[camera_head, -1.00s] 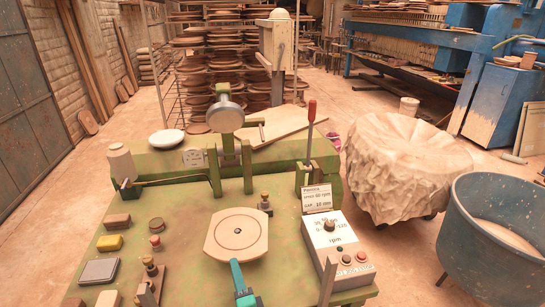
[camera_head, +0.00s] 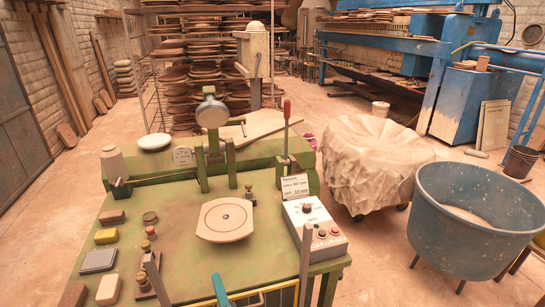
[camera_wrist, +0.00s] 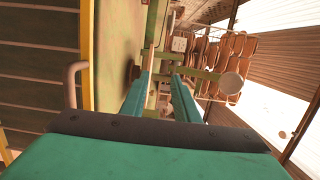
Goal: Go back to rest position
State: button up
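My gripper (camera_wrist: 161,78) shows in the wrist view as two teal fingers with a clear gap between them. Nothing is held in the gap. In the head view a teal part of my gripper (camera_head: 220,291) shows at the bottom edge, in front of the green bench (camera_head: 262,225); most of it is cut off. A round cream disc with flat-cut sides (camera_head: 225,219) lies on the bench, apart from the gripper. A control box with a knob and buttons (camera_head: 313,227) stands to its right.
Small blocks, including a yellow one (camera_head: 106,236), line the bench's left side. A red-handled lever (camera_head: 287,135) stands upright at the back. A blue tub (camera_head: 450,235) and a cloth-covered round bin (camera_head: 372,165) stand to the right. Floor shows at left.

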jog(key=s+d+f+n+h, duration=0.2)
jog(key=s+d+f, duration=0.15)
jog(key=s, duration=0.35)
jog(key=s+d+f+n+h, duration=0.1)
jog(key=s+d+f+h, duration=0.2)
jog(key=s, duration=0.4)
jog(key=s+d+f+n, duration=0.2)
jog(key=s+d+f, duration=0.1)
jog(key=s+d, duration=0.25)
jog(key=s+d+r+n+h, duration=0.1)
jog(key=s+n, duration=0.1)
jog(key=s, duration=0.5)
jog(key=s+d+r+n, duration=0.1)
jog(key=s+r+n, duration=0.1)
jog(key=s, duration=0.5)
jog(key=s+d+r+n+g+h, duration=0.1)
jog(key=s+r+n, duration=0.1)
jog(key=s+n, duration=0.2)
jog(key=s, duration=0.3)
jog(key=shift+d+r+h, duration=0.2)
jog(key=shift+d+h, duration=0.05)
jog(key=shift+h, duration=0.05)
